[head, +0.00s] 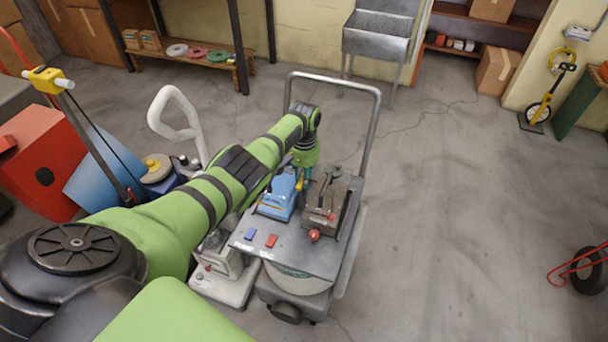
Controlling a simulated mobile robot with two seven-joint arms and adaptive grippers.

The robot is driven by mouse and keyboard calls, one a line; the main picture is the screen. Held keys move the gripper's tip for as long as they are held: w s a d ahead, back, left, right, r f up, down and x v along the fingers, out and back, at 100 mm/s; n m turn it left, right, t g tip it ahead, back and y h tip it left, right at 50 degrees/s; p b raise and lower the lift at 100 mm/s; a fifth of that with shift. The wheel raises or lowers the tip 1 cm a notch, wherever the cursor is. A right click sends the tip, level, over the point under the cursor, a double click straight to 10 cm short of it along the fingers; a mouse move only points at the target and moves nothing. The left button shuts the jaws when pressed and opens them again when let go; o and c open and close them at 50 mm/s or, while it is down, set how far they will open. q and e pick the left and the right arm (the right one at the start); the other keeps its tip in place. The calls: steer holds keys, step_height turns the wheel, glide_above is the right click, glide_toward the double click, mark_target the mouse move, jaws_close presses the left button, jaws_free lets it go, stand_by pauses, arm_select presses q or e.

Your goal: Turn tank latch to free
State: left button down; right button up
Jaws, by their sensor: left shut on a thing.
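My left arm reaches across the view to a wheeled grey cart. My left gripper (304,174) points down at the back of the cart's top, between a blue unit and a dark brown unit. It is shut on a small yellow lever (299,184), which looks like the tank latch; the fingers and wrist hide part of it, so its exact angle cannot be told. The blue unit (275,205) is left of the lever and the dark unit (325,203) is right of it. My right gripper is not in view.
The cart's panel (290,258) bears a blue switch (250,233), a red switch (271,240) and a red knob (314,235). A tall metal handle (373,120) rises at its back and right. A white-handled machine (170,105) stands left. Floor at right (450,220) is clear.

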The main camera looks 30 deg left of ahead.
arm_select(q)
steer(key=c, duration=1)
jaws_free()
steer(key=shift+r, duration=0.1)
step_height(320, 180, up, 12)
